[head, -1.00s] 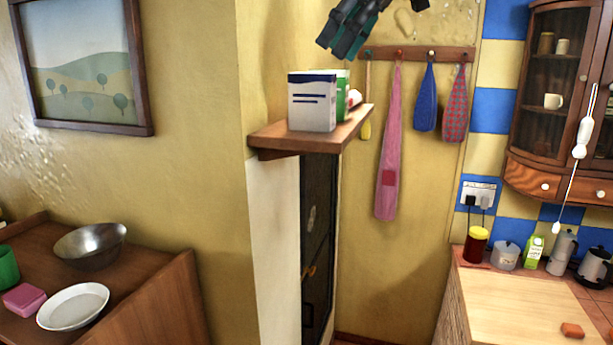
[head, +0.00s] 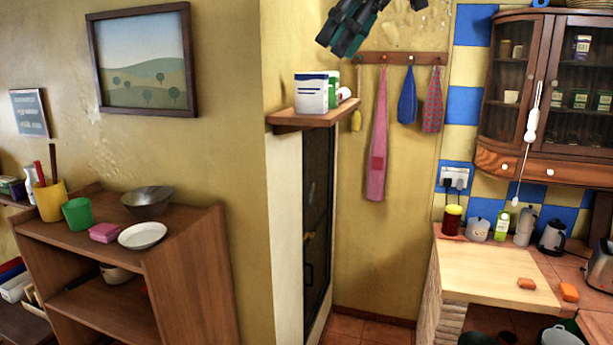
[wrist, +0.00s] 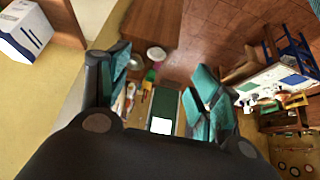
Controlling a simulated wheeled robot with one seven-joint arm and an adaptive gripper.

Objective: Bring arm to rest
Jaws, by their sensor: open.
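My gripper (head: 346,27) hangs at the top middle of the head view, in front of the yellow wall and above the small wall shelf. Its dark teal fingers are open and nothing is between them. In the wrist view my gripper (wrist: 160,95) shows its two fingers spread apart, with floor and furniture far below. The rest of my arm is mostly out of the head view.
A wall shelf (head: 300,121) holds a white box (head: 311,93), near my gripper in the picture. Aprons (head: 378,135) hang from a peg rail. A wooden shelf unit (head: 185,235) stands left, a counter (head: 485,270) right. Open floor (head: 365,328) shows between them.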

